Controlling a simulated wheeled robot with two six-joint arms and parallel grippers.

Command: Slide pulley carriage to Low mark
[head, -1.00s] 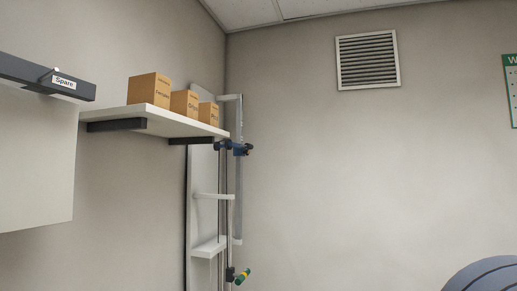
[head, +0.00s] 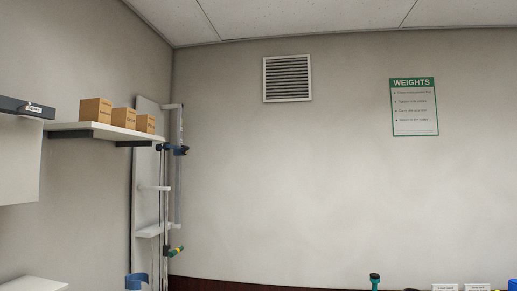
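A tall pale panel with upright metal rails (head: 166,212) stands near the room corner, left of the middle in the head view. A dark blue fitting (head: 174,149) is near the top of the rails. A green and yellow handle-like piece (head: 176,251) is low on them. Either may belong to the pulley carriage; I cannot tell which. No Low mark is readable. Neither of my grippers is in view.
A wall shelf (head: 70,127) holds three cardboard boxes (head: 122,117) left of the rails. A blue curved piece (head: 136,281) shows at the bottom edge. A WEIGHTS poster (head: 414,107) and a vent (head: 287,79) are on the back wall. Small objects and white cards (head: 446,287) show at the bottom right.

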